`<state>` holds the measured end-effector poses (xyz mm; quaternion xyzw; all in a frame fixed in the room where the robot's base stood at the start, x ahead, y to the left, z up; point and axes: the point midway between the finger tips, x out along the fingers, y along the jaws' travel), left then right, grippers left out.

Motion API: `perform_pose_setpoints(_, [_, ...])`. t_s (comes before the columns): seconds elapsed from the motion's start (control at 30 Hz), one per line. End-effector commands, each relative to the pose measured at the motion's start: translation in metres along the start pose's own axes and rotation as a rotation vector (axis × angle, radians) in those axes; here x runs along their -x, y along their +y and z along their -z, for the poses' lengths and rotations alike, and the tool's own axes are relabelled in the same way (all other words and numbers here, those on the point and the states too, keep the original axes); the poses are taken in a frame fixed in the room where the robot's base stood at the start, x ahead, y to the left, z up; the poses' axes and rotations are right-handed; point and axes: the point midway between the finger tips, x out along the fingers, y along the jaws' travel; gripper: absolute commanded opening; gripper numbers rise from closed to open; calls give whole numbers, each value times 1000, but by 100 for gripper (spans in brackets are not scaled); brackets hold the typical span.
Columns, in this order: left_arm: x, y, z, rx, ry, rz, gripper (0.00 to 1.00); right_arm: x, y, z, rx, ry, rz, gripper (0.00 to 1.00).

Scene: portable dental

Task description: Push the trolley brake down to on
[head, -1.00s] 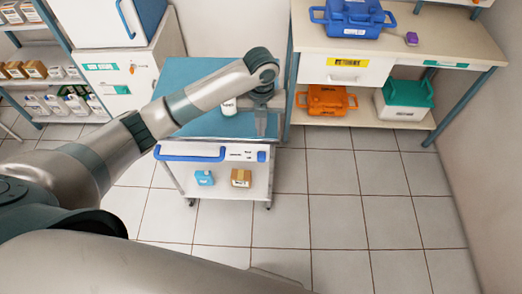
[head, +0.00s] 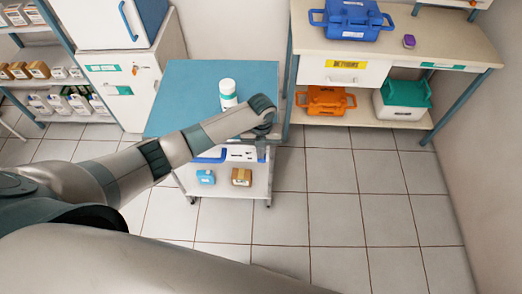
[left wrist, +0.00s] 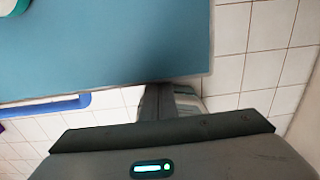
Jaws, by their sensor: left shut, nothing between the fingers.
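The trolley (head: 188,85) stands in the middle of the head view, with a teal top, a blue front handle and a lower shelf. Its teal top (left wrist: 115,50) fills the upper left of the left wrist view. My left gripper (head: 262,150) is shut and empty, pointing down at the trolley's front right corner. In the left wrist view the shut fingers (left wrist: 168,102) are just off the top's front edge. The brake cannot be made out; my gripper and forearm cover the right end of the front panel. My right gripper is not in view.
A white bottle (head: 228,95) stands on the trolley top. A blue box (head: 206,177) and a brown box (head: 241,177) sit on its lower shelf. A workbench (head: 420,52) with cases stands to the right. The tiled floor in front is clear.

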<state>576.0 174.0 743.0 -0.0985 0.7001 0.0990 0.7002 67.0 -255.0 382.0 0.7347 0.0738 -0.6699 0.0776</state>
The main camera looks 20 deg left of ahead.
Motion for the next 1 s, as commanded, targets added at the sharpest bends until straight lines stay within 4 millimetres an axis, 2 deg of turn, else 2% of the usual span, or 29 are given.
perform_pose_setpoints(0.47, [-6, 0, 0, -1, 0, 0, 0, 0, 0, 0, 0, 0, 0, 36])
perform_pose_setpoints(0.57, [-13, 0, 0, -1, 0, 0, 0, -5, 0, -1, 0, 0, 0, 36])
perform_pose_setpoints(0.8, [-45, 0, 0, 0, 0, 0, 0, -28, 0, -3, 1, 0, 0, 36])
perform_pose_setpoints(1.0, [-52, 0, 1, 0, 1, 0, 0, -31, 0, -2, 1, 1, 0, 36])
